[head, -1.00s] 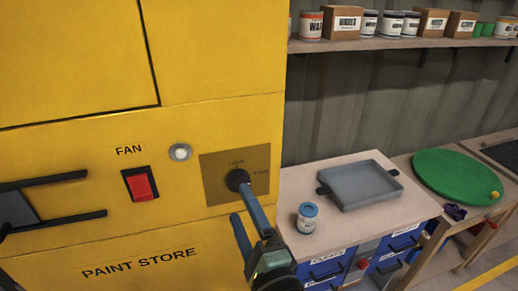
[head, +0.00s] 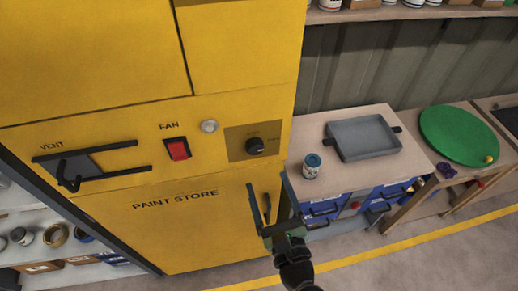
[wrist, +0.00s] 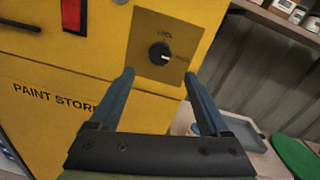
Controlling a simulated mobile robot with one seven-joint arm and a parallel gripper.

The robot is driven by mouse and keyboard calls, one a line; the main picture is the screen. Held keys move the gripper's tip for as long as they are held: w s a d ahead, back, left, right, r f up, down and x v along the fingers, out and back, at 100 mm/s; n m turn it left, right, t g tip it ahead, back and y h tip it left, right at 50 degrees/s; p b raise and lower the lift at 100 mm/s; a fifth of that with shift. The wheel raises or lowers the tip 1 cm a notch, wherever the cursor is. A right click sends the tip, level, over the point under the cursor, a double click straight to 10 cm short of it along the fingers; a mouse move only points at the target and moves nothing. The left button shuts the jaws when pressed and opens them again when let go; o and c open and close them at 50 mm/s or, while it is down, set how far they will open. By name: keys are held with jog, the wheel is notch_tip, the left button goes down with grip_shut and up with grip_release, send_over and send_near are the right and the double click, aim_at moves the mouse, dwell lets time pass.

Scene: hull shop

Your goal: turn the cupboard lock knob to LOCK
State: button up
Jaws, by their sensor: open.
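The black lock knob (head: 255,146) sits on a brown square plate (head: 233,146) on the yellow paint cupboard (head: 235,225). In the wrist view the knob (wrist: 160,54) shows a white mark pointing right, toward the label at the plate's right edge. The other label, which seems to read LOCK, is above the knob. My gripper (head: 267,182) is open and empty, apart from the knob and below it in the head view. In the wrist view the knob lies beyond the fingertips (wrist: 159,74), roughly centred between them. Nothing hides the knob.
A red fan switch (head: 177,149) and a round pale button (head: 209,126) are left of the plate. A vent lever (head: 70,172) is further left. To the right, a bench holds a blue-lidded can (head: 312,167) and a grey tray (head: 362,138). Floor shows below.

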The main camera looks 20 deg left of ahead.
aim_at(256, 151)
jog(key=p+x, duration=0.1)
jog(key=x, duration=0.8)
jog(key=shift+w+a, duration=0.1)
jog(key=shift+c, duration=0.2)
grip_shut()
